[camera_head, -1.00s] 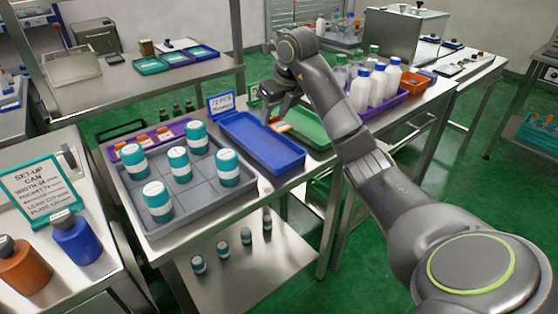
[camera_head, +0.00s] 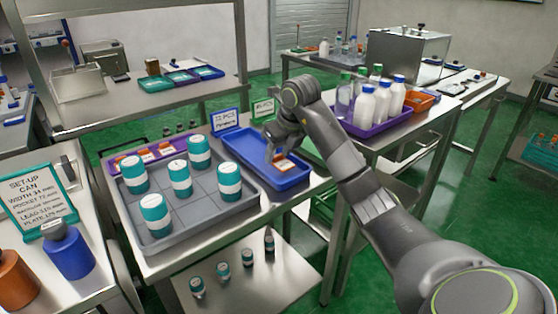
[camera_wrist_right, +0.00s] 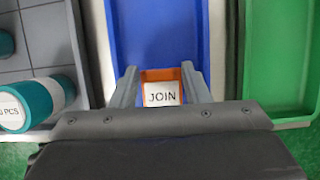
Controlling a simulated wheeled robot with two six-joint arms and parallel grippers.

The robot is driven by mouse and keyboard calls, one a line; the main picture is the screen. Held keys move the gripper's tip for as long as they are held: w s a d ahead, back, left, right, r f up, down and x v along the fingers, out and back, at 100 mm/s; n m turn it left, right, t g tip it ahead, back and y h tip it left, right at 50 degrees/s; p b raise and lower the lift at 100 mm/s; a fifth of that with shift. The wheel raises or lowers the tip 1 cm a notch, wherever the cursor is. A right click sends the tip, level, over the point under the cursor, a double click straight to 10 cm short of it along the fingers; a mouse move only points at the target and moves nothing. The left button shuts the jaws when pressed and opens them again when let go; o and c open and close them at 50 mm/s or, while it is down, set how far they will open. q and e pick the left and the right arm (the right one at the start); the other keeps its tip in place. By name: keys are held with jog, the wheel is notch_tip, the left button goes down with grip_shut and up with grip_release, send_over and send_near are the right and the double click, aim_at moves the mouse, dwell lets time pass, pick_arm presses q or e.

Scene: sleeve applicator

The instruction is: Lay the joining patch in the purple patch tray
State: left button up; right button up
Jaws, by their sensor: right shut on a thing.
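The joining patch (camera_head: 285,166) is a small orange piece with a white face; its label "JOIN" reads in the right wrist view (camera_wrist_right: 162,95). My right gripper (camera_head: 278,152) is shut on it, with a finger on each side (camera_wrist_right: 160,74). The patch appears over the blue tray (camera_head: 246,146); its exact height above the tray floor is hard to tell. The purple patch tray (camera_head: 179,145) is narrow and lies behind the grey tray, left of the blue one. Several orange-and-white pieces (camera_head: 165,146) sit in it. My left gripper is not in view.
The grey compartment tray (camera_head: 214,206) holds several teal-and-white cans (camera_head: 180,180) standing between my gripper and the purple patch tray. A sign (camera_head: 224,119) stands behind the blue tray. A green tray (camera_wrist_right: 283,60) lies to the right. Another purple tray (camera_head: 384,131) holds bottles.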

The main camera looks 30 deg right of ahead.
jog(key=shift+f, duration=1.25)
jog(key=shift+f, duration=0.25)
jog(key=o, duration=0.9)
jog(key=shift+o, duration=0.2)
